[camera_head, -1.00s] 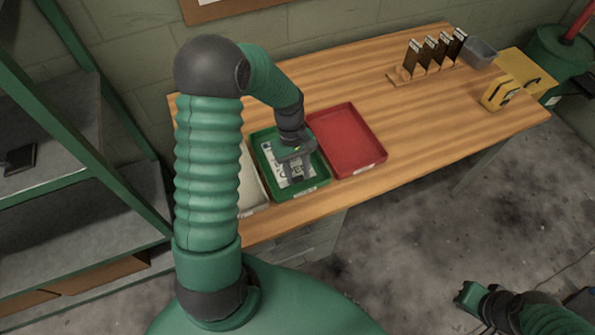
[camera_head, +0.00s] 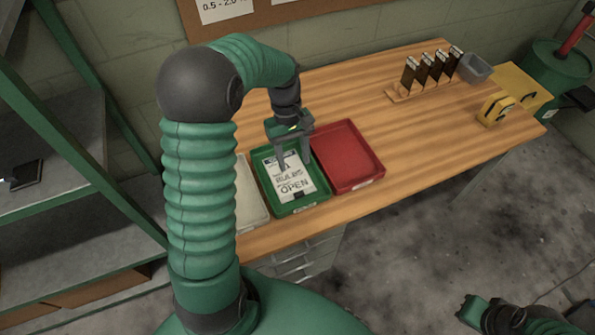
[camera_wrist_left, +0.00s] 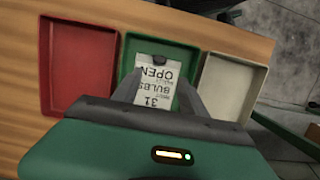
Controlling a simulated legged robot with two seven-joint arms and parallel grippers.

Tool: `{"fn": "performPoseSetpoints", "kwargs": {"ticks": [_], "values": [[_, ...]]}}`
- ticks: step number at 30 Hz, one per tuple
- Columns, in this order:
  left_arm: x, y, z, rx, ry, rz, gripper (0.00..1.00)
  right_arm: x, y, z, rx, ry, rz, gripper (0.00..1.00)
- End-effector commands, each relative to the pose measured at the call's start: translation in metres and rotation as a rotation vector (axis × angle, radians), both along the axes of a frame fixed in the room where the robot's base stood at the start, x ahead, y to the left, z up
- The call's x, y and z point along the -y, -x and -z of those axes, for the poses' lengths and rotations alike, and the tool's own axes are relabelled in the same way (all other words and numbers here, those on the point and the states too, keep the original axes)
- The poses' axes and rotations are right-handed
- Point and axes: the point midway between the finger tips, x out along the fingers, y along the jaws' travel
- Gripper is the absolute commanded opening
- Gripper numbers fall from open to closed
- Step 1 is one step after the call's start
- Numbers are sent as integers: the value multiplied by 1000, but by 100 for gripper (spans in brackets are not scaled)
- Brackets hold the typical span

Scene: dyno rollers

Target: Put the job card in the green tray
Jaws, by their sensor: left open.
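The job card (camera_head: 290,180), white with dark print reading "BULBS" and "OPEN", lies in the green tray (camera_head: 318,200). In the left wrist view the card (camera_wrist_left: 155,76) also lies inside the green tray (camera_wrist_left: 165,47), its lower part close to the gripper body. My left gripper (camera_head: 293,160) is open above the tray, its fingers apart over the card; in the wrist view its fingers (camera_wrist_left: 158,84) show either side of the card. The card is not gripped. My right gripper (camera_head: 469,310) is low at the bottom right, away from the table; its jaw state is unclear.
A red tray (camera_head: 347,155) stands right of the green one and a white tray (camera_head: 250,200) left of it. A rack of dark upright items (camera_head: 430,72), a grey bin (camera_head: 475,68) and a yellow case (camera_head: 495,108) sit at the far right. The table's middle is clear.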

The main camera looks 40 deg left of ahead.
Motion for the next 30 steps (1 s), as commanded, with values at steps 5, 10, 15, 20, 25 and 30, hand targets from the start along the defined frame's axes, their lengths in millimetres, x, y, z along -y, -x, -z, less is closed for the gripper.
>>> {"fn": "performPoseSetpoints", "kwargs": {"ticks": [5, 10, 15, 20, 25, 30], "values": [[62, 18, 6, 144, -108, 390, 50, 0, 0, 0, 0, 0, 0, 0], [122, 58, 16, 348, -222, 884, 50, 0, 0, 0, 0, 0, 0, 0], [139, 74, 21, 426, -257, 1065, 50, 0, 0, 0, 0, 0, 0, 0], [138, 73, 21, 425, -256, 1062, 50, 0, 0, 0, 0, 0, 0, 0], [138, 73, -8, 424, -257, 1061, 50, 0, 0, -29, 0, 0, 0, 0], [139, 73, -17, 424, -257, 1060, 50, 0, 0, -38, 0, 0, 0, 0]]}}
